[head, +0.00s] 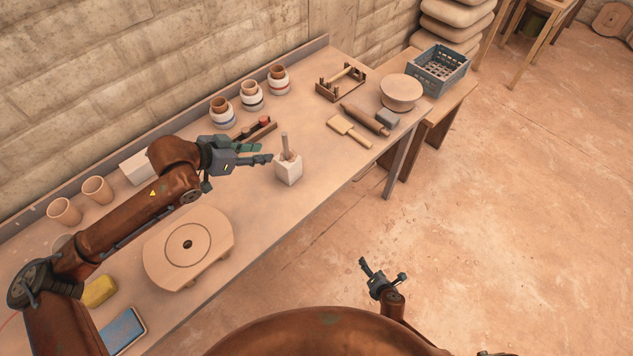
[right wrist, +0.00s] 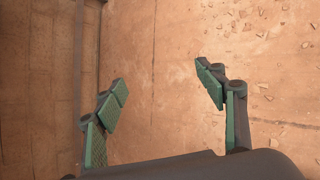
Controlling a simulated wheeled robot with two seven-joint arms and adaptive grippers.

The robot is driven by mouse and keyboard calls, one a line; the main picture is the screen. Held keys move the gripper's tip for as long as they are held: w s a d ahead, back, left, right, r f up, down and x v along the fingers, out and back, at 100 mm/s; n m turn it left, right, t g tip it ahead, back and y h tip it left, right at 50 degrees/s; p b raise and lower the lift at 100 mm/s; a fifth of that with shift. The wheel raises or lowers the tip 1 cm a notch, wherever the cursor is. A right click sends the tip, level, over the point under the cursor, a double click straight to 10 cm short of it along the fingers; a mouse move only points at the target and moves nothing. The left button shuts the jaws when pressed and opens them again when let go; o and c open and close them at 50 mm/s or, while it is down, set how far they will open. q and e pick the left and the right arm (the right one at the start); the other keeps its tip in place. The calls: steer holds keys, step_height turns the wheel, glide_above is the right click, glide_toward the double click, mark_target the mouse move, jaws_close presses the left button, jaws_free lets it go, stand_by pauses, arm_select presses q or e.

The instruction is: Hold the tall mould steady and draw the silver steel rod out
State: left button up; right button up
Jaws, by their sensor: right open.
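The tall mould (head: 288,171) is a small pale block standing upright on the workbench in the head view. A rod (head: 284,142) stands up out of its top, looking greyish-brown in this light, with a terracotta-coloured piece beside it. My left gripper (head: 265,153) is open just left of the mould, its fingers pointing towards it; whether a fingertip touches it I cannot tell. My right gripper (head: 383,268) is open and empty, off the bench's front side above the floor. The right wrist view shows its two green-padded fingers (right wrist: 162,80) apart, with only floor between them.
A round wheel-like board (head: 188,247) lies nearer on the bench. Bench around the mould's front is clear.

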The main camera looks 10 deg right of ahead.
steer(key=w+a+r+n+t+y, duration=0.25)
steer(key=a+r+n, duration=0.4)
steer(key=r, duration=0.35)
steer(key=w+a+r+n+t+y, duration=0.15)
steer(key=w+a+r+n, duration=0.25)
steer(key=a+r+n, duration=0.4)
steer(key=s+a+r+n+t+y, duration=0.25)
steer(key=a+r+n, duration=0.3)
steer(key=r, duration=0.55)
steer(key=s+a+r+n+t+y, duration=0.15)
steer(key=a+r+n+y, duration=0.45)
steer(key=r, duration=0.6)
steer(key=m+h, duration=0.6)
steer(key=m, duration=0.6)
glide_toward(288, 165)
steer(key=w+f, duration=0.1)
steer(key=w, duration=0.1)
steer(key=w+a+f, duration=0.1)
steer(key=w+f, duration=0.1)
steer(key=shift+a+f, duration=0.2)
steer(key=shift+f, duration=0.05)
steer(key=shift+w+d+f+m+h, duration=0.15)
steer(key=shift+w+m+h, duration=0.1)
steer(key=shift+w+m, duration=0.1)
steer(key=shift+w, duration=0.6)
steer(key=x, duration=0.7)
